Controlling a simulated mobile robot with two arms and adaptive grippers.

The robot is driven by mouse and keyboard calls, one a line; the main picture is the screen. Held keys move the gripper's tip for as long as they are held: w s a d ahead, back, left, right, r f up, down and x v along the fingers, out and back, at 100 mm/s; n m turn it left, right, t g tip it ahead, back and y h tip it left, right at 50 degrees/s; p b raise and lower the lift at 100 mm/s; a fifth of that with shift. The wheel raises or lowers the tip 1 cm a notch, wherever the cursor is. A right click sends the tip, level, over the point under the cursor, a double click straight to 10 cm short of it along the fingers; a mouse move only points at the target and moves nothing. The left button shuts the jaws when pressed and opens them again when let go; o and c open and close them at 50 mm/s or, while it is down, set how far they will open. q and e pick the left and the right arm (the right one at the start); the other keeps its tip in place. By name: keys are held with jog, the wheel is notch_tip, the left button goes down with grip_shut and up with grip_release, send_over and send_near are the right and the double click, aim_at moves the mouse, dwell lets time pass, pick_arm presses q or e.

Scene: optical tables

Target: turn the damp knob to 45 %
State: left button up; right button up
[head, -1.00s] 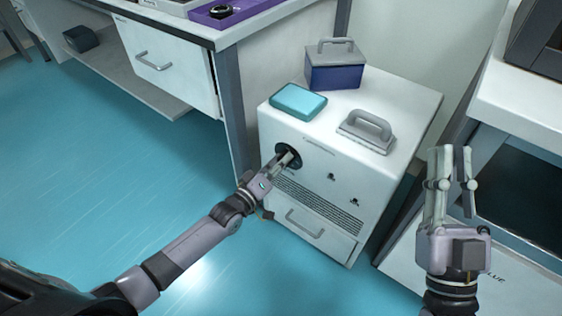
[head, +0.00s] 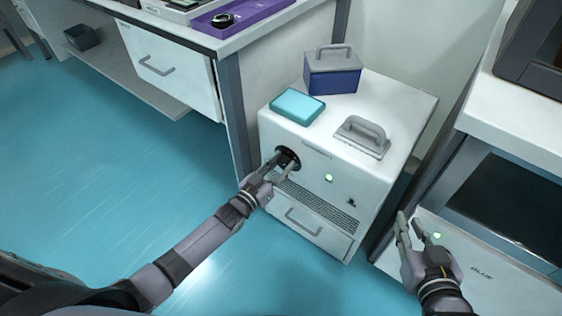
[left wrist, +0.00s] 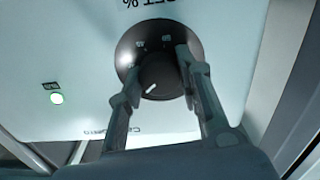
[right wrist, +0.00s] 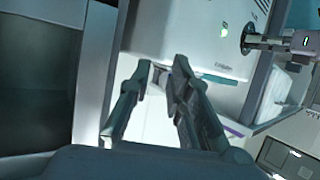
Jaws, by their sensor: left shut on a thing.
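The damp knob (left wrist: 152,92) is a round black dial with a white pointer line, on the front of a white cabinet (head: 390,110). Numbers show upside down on its dark disc, and the pointer slants toward the lower left in the left wrist view. In the head view the knob (head: 288,155) is partly covered by my left gripper (head: 281,164). My left gripper (left wrist: 157,78) is shut on the knob, a finger on each side. My right gripper (head: 420,228) is open and empty, off to the right of the cabinet; its fingers also show in the right wrist view (right wrist: 162,72).
On the cabinet top are a teal box (head: 298,107), a blue lidded box (head: 332,75) and a grey-handled plate (head: 362,137). A green light (head: 328,178) glows on the front, above a grille. Workbenches stand left and right; the floor at left is clear.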

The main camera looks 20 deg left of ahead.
pick_arm(q)
jog(key=m, duration=0.3)
jog(key=shift+p, duration=0.3)
jog(key=shift+m, duration=0.8)
jog(key=m, duration=0.2)
jog(key=shift+d+m, duration=0.1)
jog(key=shift+m, duration=0.3)
pick_arm(e)
jog(key=s+d+f+g+h, duration=0.1)
jog(key=s+d+f+g, duration=0.15)
jog(key=s+f, duration=0.2)
pick_arm(q)
jog(key=m, duration=0.2)
jog(key=shift+f+m, duration=0.1)
jog(key=shift+m, duration=1.2)
jog(key=shift+s+m, duration=0.1)
jog(key=shift+m, duration=0.3)
jog(key=m+b, duration=0.1)
jog(key=m, duration=0.4)
jog(key=shift+f+m, duration=0.1)
jog(key=shift+m, duration=0.2)
jog(key=shift+m+b, duration=0.4)
jog(key=shift+m, duration=0.4)
pick_arm(e)
jog(key=w+a+r+t+y, duration=0.1)
jog(key=w+a+r+t, duration=0.2)
jog(key=w+r+t, duration=0.2)
jog(key=shift+w+a+r+y, duration=0.25)
jog(key=shift+w+r+y, duration=0.25)
jog(key=shift+r, duration=1.15)
